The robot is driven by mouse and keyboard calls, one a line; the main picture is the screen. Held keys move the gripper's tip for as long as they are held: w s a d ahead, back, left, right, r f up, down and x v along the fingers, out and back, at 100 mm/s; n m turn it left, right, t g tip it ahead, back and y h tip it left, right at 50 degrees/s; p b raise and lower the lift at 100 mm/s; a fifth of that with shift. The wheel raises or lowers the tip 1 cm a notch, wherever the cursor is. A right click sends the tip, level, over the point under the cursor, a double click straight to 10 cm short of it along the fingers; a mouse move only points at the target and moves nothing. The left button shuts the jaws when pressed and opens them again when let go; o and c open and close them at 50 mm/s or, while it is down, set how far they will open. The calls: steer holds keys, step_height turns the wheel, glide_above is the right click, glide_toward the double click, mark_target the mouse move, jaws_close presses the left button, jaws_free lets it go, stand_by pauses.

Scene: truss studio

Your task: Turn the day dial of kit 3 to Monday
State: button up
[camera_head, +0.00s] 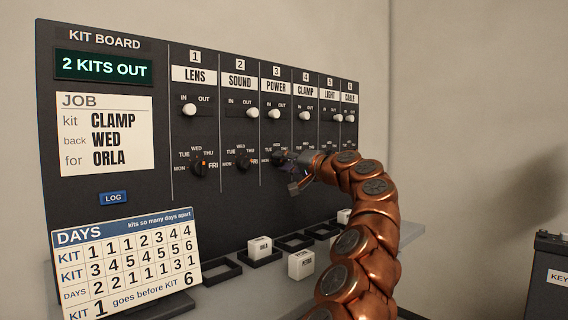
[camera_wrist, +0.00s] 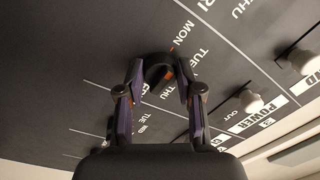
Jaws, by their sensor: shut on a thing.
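The kit board (camera_head: 115,200) stands upright with numbered columns. The kit 3 column, labelled POWER (camera_head: 276,87), has a dark day dial (camera_head: 279,157) low on it. My gripper (camera_head: 294,168) is at this dial and partly covers it and its day labels. In the wrist view, my gripper (camera_wrist: 156,92) has its two fingers closed on opposite sides of the dial (camera_wrist: 156,62). MON (camera_wrist: 173,41) and THU (camera_wrist: 167,91) are readable near it.
The day dials of kit 1 (camera_head: 199,168) and kit 2 (camera_head: 243,163) sit to the left. White IN/OUT knobs, such as the POWER knob (camera_head: 274,114), line up above. A ledge (camera_head: 225,292) below holds white blocks and dark trays. A DAYS card (camera_head: 125,262) stands at left.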

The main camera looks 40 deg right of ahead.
steer(key=o, duration=1.2)
steer(key=shift+c, duration=0.2)
steer(key=shift+s, duration=0.1)
steer(key=s, duration=1.1)
steer(key=shift+s+d+f, duration=0.15)
steer(key=shift+s+f, duration=0.1)
steer(key=shift+s, duration=0.1)
